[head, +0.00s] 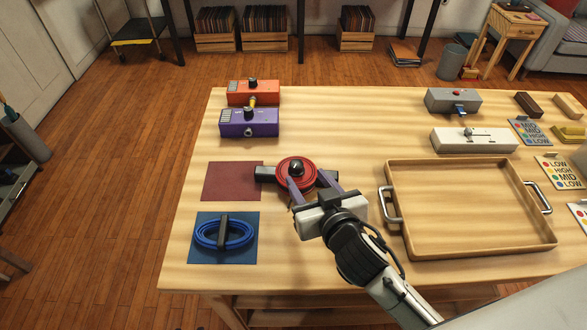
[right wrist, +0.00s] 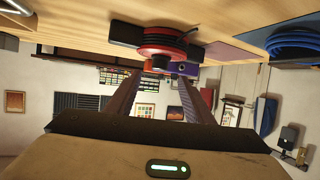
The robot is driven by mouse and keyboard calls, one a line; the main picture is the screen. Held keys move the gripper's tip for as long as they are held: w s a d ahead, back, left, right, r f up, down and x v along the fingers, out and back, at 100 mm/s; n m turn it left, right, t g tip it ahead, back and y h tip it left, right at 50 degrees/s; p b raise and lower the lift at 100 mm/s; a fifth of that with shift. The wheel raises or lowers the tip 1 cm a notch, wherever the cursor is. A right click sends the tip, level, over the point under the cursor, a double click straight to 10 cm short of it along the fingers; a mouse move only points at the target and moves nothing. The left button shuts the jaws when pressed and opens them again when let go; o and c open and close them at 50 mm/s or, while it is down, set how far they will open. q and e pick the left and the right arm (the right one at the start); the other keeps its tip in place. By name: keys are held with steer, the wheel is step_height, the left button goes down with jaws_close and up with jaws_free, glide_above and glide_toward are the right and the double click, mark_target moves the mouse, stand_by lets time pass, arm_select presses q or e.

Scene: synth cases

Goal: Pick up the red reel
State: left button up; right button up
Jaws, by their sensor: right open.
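The red reel (head: 296,170) is a round red disc with a black knob on top and a dark block at its left side. It lies on the wooden table just right of the dark red mat (head: 230,182). My right gripper (head: 309,179) is open, its two fingers reaching to the near side of the reel. In the right wrist view the reel (right wrist: 152,38) shows beyond the fingertips of the gripper (right wrist: 160,77), its knob between them. I cannot tell whether the fingers touch it. My left gripper is not in view.
A blue cable coil (head: 208,236) lies on a blue mat (head: 247,256) in front. A wooden tray (head: 470,243) with metal handles stands to the right, empty. Orange (head: 240,98) and purple (head: 235,127) boxes stand at the back left; grey (head: 440,103) and white (head: 450,143) boxes at the back right.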

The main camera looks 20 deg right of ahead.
mark_target(296, 164)
steer(key=shift+x, duration=3.55)
steer(key=shift+r, duration=0.2)
jaws_close()
